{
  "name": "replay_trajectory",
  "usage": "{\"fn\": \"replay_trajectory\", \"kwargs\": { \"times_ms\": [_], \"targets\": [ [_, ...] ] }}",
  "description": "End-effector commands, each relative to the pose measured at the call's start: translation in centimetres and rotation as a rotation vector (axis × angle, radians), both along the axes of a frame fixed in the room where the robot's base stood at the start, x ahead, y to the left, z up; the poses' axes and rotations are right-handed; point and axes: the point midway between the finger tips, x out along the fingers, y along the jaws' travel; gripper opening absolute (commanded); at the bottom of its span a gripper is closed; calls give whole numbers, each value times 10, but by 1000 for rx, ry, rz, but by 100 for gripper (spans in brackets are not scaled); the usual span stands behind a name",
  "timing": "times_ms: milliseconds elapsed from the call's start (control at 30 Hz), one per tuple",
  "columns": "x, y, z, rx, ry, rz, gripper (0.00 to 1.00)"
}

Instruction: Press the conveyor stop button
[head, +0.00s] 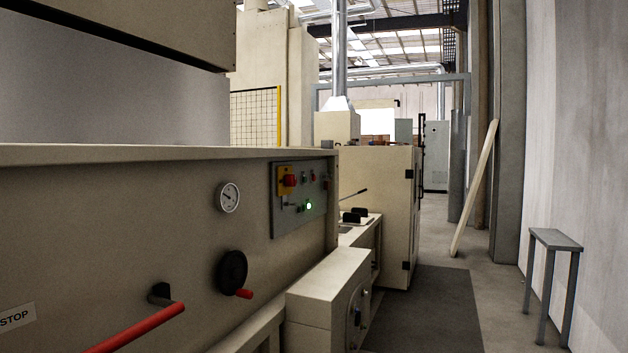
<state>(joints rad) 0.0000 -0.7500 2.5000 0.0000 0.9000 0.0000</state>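A grey control panel (302,196) is on the long beige machine's side, left of centre. It carries a red knob on a yellow plate (288,181), a lit green button (309,206) and several small controls. A white label reading "STOP" (15,318) is cut off by the left edge at the bottom. No button shows beside the visible part of this label. I cannot tell which control is the conveyor stop button. My gripper is not in view.
A red bar handle (138,328) and a black handwheel (232,271) stick out from the machine below a round gauge (228,197). A beige box (325,290) juts out lower right. A dark mat (428,305) lies on the aisle floor; a grey stool (556,242) stands by the right wall.

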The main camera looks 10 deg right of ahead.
Motion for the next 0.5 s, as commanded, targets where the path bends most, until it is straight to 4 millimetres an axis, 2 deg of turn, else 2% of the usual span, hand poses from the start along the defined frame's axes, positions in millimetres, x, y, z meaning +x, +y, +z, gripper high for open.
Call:
{"fn": "replay_trajectory", "kwargs": {
  "times_ms": [233,267,400,500],
  "targets": [
    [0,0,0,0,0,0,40],
    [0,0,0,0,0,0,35],
    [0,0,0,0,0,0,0],
    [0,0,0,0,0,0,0]
  ]
}}
